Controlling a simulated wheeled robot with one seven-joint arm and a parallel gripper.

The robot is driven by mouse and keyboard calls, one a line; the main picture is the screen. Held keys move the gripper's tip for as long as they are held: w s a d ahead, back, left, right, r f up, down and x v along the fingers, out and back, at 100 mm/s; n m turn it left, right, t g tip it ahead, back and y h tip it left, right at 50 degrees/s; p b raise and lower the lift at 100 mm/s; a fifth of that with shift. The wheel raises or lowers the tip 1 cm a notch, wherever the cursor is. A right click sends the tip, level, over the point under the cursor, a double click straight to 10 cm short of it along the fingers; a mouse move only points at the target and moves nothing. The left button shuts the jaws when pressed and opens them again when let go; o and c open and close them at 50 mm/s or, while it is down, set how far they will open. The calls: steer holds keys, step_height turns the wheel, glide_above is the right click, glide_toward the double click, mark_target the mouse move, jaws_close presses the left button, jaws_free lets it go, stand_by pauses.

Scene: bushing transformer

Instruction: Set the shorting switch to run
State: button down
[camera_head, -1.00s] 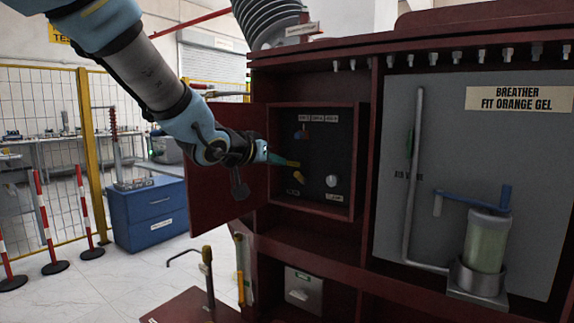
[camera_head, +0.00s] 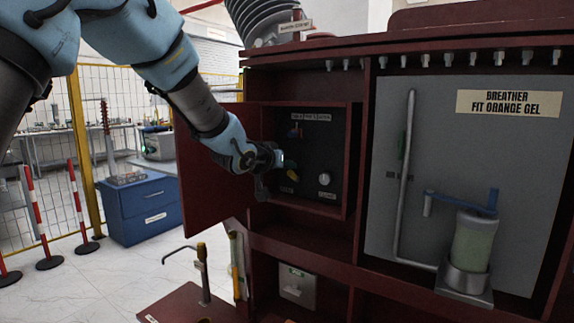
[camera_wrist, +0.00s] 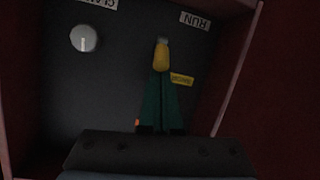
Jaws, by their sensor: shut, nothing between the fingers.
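A dark panel (camera_head: 318,140) lies inside the open red cabinet box. In the wrist view, a RUN label (camera_wrist: 195,20) is at upper right and a small yellow label (camera_wrist: 181,79) is beside my fingers. My gripper (camera_wrist: 161,68) is shut, its teal fingers close together and reaching toward the panel. A yellow piece shows at their ends, with a small grey part (camera_wrist: 162,41) just beyond; I cannot tell whether the yellow is fingertip or switch handle, or whether they touch. In the head view my gripper (camera_head: 281,160) is at the panel's left side. The switch is largely hidden.
A round pale knob (camera_head: 324,179) is on the panel's right; it also shows in the wrist view (camera_wrist: 84,38). The open red door (camera_head: 212,175) stands left of the box, close to my wrist. The box's side walls border the panel. A breather (camera_head: 474,245) is at right.

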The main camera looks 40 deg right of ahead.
steer(key=shift+f+b, duration=0.15)
steer(key=shift+b, duration=0.2)
steer(key=shift+f+b, duration=0.15)
steer(key=shift+b, duration=0.25)
steer(key=shift+a+h+b, duration=0.15)
steer(key=shift+h+b, duration=0.15)
steer(key=shift+b, duration=0.15)
steer(key=shift+b, duration=0.6)
steer(key=shift+a+f+h+b, duration=0.15)
steer(key=shift+h+b, duration=0.15)
steer(key=shift+b, duration=0.5)
step_height(320, 180, down, 7)
steer(key=a+n+t+h+b, duration=0.1)
steer(key=t+h+b, duration=0.3)
steer(key=b, duration=3.6)
steer(key=h, duration=0.5)
steer(key=shift+s+h, duration=0.2)
steer(key=shift+h, duration=0.2)
